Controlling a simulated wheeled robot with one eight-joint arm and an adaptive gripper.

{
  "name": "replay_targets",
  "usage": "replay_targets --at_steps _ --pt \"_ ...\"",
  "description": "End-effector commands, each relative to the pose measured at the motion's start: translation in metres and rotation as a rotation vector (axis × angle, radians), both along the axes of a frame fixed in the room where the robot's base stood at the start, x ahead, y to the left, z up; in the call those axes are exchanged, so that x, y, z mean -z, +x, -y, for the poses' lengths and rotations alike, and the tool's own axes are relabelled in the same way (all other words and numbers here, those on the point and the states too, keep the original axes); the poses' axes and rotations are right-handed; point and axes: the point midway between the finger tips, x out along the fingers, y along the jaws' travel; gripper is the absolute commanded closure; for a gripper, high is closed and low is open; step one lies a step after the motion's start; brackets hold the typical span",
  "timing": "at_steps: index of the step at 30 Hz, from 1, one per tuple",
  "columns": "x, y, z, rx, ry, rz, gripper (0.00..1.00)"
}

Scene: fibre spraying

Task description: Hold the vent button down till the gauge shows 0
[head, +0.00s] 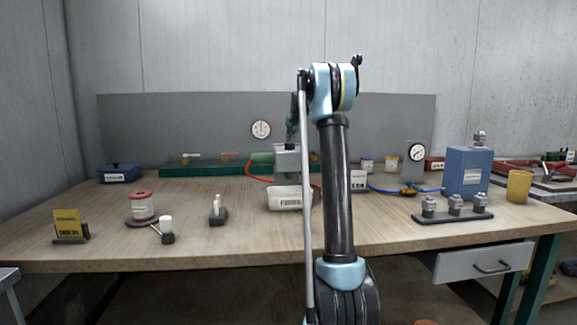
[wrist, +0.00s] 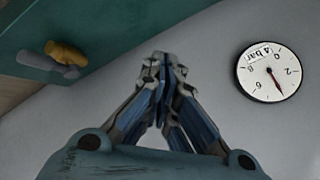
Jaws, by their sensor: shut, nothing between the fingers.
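A round white gauge (head: 261,130) with a black rim hangs on the grey back panel. In the wrist view, the gauge (wrist: 269,71) appears turned over, with a "4 bar" label and a red needle standing past the 2, near the 4 position. My gripper (wrist: 163,62) is shut and empty, its fingertips together in front of the panel. In the head view my gripper (head: 291,132) is partly hidden by my arm, above a grey box (head: 287,160). I cannot tell whether it touches the box. I cannot make out the vent button in either view.
A green rail (head: 190,168) with small taps runs along the back. A red hose (head: 253,175) leads toward the box. A white labelled tray (head: 289,199) stands in front. A second dial (head: 417,152) and a blue tank (head: 467,171) are at right. The front left tabletop holds small stands.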

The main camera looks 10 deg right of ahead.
Motion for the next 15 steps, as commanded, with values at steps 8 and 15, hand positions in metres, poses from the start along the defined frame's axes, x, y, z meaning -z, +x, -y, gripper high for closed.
replay_targets --at_steps 8,15 --pt "0.024 0.0 -0.003 -0.002 0.0 0.0 1.0" --pt "0.053 0.0 -0.003 -0.003 0.0 0.001 1.0"
